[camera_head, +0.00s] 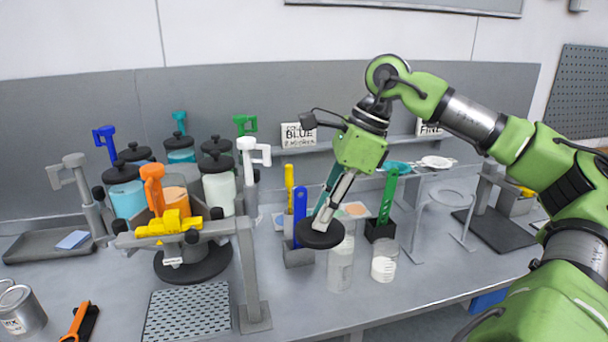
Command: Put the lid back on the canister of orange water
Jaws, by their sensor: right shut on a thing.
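My right gripper (323,216) is shut on a black round lid (320,236) and holds it above the bench, right of the canisters. The lid looks roughly level and hides part of what is behind it. The canister of orange water (177,200) stands among the canisters at the left, with no black lid visible on it. An orange-handled tool and a yellow part in front hide much of it. The lid is well to the right of this canister, apart from it. My left gripper is not in view.
A canister with blue content (126,197) and a pale one (219,190) flank it, both with black lids. A grey post (247,270) stands between the lid and the canisters. A clear cylinder (341,266) and a beaker (384,265) stand near the lid.

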